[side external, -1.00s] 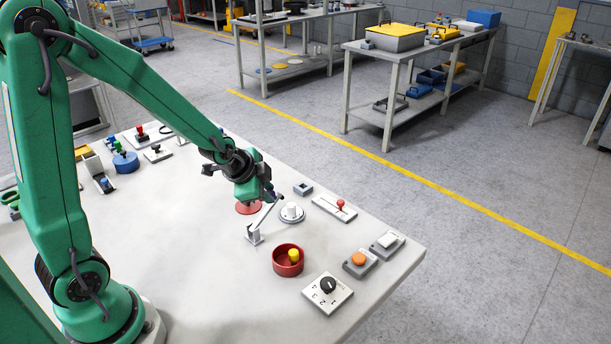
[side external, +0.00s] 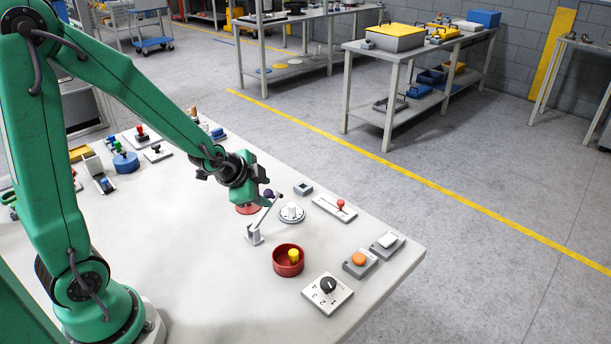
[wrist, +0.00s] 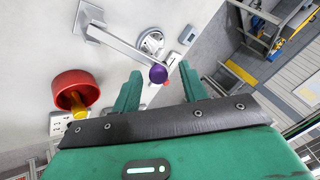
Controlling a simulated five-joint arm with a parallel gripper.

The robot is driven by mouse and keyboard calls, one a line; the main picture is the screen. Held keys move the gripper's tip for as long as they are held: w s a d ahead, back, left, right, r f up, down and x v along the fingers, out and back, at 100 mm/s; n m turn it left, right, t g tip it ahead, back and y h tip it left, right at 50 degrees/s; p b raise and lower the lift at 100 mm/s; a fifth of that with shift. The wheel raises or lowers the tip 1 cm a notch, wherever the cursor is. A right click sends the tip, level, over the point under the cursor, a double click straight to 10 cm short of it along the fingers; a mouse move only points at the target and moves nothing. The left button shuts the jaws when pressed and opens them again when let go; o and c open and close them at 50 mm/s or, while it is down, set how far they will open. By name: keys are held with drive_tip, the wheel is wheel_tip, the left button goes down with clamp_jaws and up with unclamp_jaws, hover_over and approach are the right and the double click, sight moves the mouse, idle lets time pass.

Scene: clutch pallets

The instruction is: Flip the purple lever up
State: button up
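The purple lever has a grey arm (side external: 262,218) on a small light bracket (side external: 254,236), and its arm slants up to the right in the side view. Its round purple knob (wrist: 158,73) shows clearly in the wrist view, with the arm (wrist: 125,45) running to the bracket at upper left. In the side view the knob (side external: 268,195) is partly hidden by my gripper (side external: 264,199). My gripper (wrist: 160,77) is open, its two green fingers apart on either side of the knob in the wrist view. I see no grip on the knob; its exact depth between the fingers is unclear.
A white dial (side external: 291,212) stands close to the right of the lever. A red bowl-like holder with a yellow knob (side external: 294,256) stands in front. A red-knobbed slider (side external: 340,205) is farther right.

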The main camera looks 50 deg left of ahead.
drive_tip(key=shift+s+r, duration=0.1)
drive_tip(key=v, duration=0.7)
drive_tip(key=shift+s+r, duration=0.2)
drive_tip(key=shift+r, duration=0.05)
idle(0.5)
idle(0.4)
drive_tip(key=w+n+g, duration=0.2)
drive_tip(key=w, duration=0.1)
drive_tip(key=w+n+g, duration=0.3)
drive_tip(key=shift+a+r+h, duration=0.1)
drive_tip(key=shift+a+h, duration=0.1)
drive_tip(key=shift+h, duration=0.1)
drive_tip(key=shift+w+r+n+g, duration=0.1)
drive_tip(key=shift+w+n+g, duration=0.65)
drive_tip(key=shift+n, duration=0.35)
drive_tip(key=shift+w+r+n+g, duration=0.2)
drive_tip(key=shift+n+g, duration=0.45)
drive_tip(key=shift+n, duration=0.05)
